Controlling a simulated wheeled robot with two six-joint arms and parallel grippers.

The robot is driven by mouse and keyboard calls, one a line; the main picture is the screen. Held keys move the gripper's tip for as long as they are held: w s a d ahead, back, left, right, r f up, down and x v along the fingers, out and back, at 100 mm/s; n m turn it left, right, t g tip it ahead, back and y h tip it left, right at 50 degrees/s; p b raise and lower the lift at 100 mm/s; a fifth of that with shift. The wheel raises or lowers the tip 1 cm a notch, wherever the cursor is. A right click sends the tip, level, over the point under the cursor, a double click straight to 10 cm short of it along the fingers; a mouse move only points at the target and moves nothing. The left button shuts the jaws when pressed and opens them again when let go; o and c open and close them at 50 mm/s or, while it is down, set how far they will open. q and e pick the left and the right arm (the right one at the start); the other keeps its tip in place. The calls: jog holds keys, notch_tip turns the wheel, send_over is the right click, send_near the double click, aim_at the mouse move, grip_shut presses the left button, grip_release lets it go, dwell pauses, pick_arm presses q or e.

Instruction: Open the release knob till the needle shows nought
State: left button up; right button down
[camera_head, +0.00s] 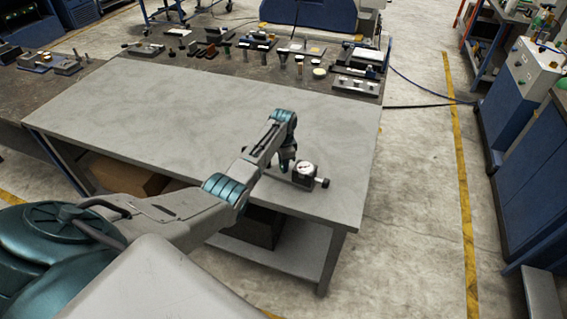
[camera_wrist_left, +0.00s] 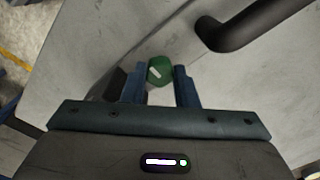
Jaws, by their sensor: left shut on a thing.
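A small gauge device with a white round dial (camera_head: 306,170) stands near the front right corner of the grey table. The dial is too small to read, so the needle's position cannot be told. A dark knob (camera_head: 325,183) sticks out at the device's right side. My left gripper (camera_head: 287,168) is low over the table at the device's left side. In the left wrist view, a green knob (camera_wrist_left: 160,70) with a white line mark sits between the two blue fingertips, and the gripper is shut on it. My right gripper is out of view.
The grey tabletop (camera_head: 190,105) is bare to the left and behind. A dark bench (camera_head: 235,65) with several small tools and fixtures stands along the back. In the left wrist view, a thick black curved bar (camera_wrist_left: 235,28) passes close beyond the fingers.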

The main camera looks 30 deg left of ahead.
pick_arm(q)
jog(key=shift+r, duration=0.1)
jog(key=o, duration=1)
jog(key=shift+r, duration=0.1)
jog(key=shift+r, duration=0.3)
notch_tip(320, 180, up, 10)
jog(key=b, duration=0.3)
